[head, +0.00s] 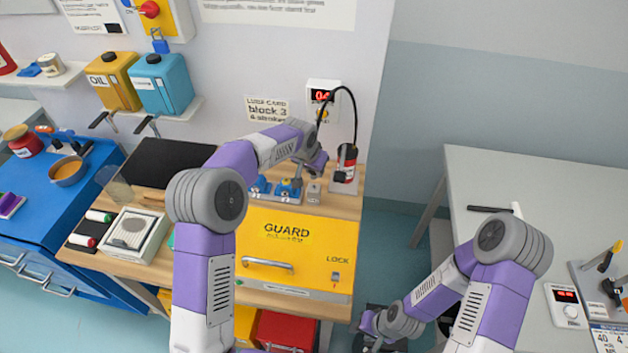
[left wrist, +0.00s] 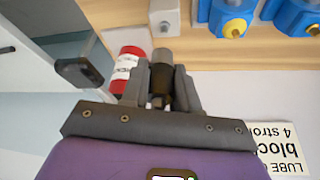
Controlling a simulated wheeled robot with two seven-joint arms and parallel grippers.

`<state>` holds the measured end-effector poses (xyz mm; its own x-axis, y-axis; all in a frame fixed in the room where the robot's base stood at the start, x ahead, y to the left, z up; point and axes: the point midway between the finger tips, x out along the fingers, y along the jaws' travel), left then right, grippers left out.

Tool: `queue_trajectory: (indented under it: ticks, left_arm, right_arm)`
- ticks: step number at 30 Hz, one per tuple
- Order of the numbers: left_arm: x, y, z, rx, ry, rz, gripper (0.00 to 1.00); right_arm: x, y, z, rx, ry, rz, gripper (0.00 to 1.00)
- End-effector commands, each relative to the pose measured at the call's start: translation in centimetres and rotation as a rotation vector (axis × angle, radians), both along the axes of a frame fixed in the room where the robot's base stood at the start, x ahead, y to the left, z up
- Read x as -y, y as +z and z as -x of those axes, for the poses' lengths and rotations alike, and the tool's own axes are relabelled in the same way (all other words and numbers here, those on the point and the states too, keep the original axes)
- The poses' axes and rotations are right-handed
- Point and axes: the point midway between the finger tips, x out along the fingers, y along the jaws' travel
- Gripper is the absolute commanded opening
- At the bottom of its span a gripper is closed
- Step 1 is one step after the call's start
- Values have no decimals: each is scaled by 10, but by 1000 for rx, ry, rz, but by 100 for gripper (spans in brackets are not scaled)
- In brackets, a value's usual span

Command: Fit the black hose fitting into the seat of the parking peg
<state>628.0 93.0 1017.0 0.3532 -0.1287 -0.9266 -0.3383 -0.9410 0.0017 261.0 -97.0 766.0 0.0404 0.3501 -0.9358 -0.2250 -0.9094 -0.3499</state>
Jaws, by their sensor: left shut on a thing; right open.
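My left gripper (head: 316,163) is shut on the black hose fitting, above the back right of the wooden bench. In the left wrist view the fitting (left wrist: 158,92) sits between the two fingers, with a grey end beyond it. A small grey block, which looks like the parking peg (head: 314,193), stands on the bench just below the gripper; it also shows in the left wrist view (left wrist: 164,18), apart from the fitting. Its seat cannot be made out. My right gripper (head: 373,327) is open, low beside the bench.
Blue fixtures (head: 289,188) stand left of the grey block. The red and white can is close on its right. A yellow guard panel (head: 290,240) covers the bench front. A display box (head: 322,94) is on the wall behind. A white table (head: 520,185) stands at right.

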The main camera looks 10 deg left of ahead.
Motion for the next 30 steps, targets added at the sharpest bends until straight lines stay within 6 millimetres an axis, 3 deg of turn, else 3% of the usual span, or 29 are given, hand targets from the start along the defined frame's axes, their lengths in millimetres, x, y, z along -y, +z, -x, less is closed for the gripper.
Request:
queue_trajectory:
  ticks: [9,22,23,27,30]
  left_arm:
    - [0,-47,0,-2,1,0,0]
    - [0,-53,0,-1,0,0,0]
    - [0,-54,0,-1,0,0,31]
    - [0,-52,0,-1,0,0,52]
    - [0,-52,0,-1,0,0,55]
  right_arm:
    - [0,-4,0,0,0,0,43]
    - [0,-7,0,0,0,0,43]
    - [0,-8,0,0,0,0,43]
    - [0,-7,0,0,0,0,43]
    - [0,-6,0,0,0,0,43]
